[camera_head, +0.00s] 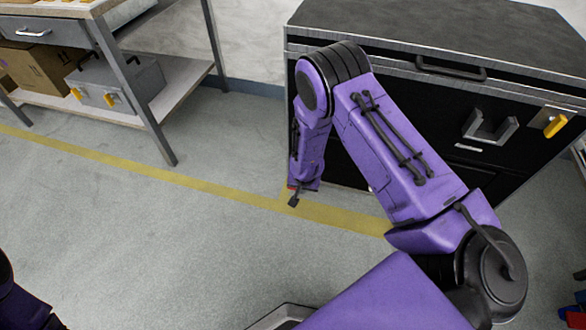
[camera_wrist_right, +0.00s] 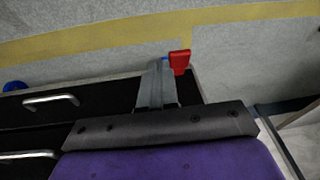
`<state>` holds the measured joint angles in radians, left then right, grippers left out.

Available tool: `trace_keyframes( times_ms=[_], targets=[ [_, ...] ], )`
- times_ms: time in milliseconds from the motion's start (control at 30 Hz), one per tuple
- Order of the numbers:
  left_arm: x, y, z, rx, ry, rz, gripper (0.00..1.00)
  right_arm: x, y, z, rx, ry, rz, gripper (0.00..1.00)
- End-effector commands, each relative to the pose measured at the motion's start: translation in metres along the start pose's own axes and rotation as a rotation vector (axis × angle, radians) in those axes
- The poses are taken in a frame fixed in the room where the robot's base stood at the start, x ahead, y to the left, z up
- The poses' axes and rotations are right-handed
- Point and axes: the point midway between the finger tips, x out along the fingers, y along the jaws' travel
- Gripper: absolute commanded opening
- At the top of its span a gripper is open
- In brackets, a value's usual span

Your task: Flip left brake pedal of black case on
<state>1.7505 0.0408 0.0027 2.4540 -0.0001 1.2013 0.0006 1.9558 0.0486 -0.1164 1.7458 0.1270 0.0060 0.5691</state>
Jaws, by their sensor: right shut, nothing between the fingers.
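In the head view only a sliver of red shows by my gripper. My right gripper (camera_head: 293,202) is shut and empty, low by the case's left front corner. In the wrist view its fingers (camera_wrist_right: 157,75) lie just left of the pedal; contact cannot be told. My left gripper is out of view.
A blue wheel (camera_wrist_right: 14,86) shows at the case's other end. A workbench (camera_head: 165,80) with a grey toolbox (camera_head: 135,80) and a cardboard box stands at the upper left. A yellow line (camera_head: 150,170) crosses the floor. The floor left of the case is clear.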

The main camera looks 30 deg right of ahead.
Motion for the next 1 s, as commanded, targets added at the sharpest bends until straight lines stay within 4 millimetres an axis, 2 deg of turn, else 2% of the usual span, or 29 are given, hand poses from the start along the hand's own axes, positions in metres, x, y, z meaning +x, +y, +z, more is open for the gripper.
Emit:
trace_keyframes(
  times_ms=[33, 100, 233, 400, 700, 867, 1000],
  targets=[
    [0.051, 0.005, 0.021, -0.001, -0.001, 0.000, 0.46, 0.041, -0.016, -0.022, 0.017, 0.000, -0.001, 0.00],
    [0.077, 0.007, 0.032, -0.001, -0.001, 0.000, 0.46, 0.046, -0.033, -0.052, 0.037, -0.014, 0.019, 0.00],
    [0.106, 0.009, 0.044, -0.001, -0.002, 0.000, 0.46, 0.038, -0.050, -0.091, 0.066, -0.025, 0.056, 0.00],
    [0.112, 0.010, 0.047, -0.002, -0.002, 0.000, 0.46, 0.024, -0.056, -0.109, 0.080, -0.031, 0.084, 0.00],
    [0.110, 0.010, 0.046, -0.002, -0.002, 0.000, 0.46, 0.022, -0.056, -0.109, 0.079, -0.033, 0.086, 0.00],
    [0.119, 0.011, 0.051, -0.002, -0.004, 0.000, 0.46, 0.042, -0.053, -0.107, 0.078, -0.035, 0.088, 0.00],
    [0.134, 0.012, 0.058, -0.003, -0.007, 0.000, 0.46, 0.074, -0.051, -0.105, 0.078, -0.035, 0.088, 0.00]
  ],
)
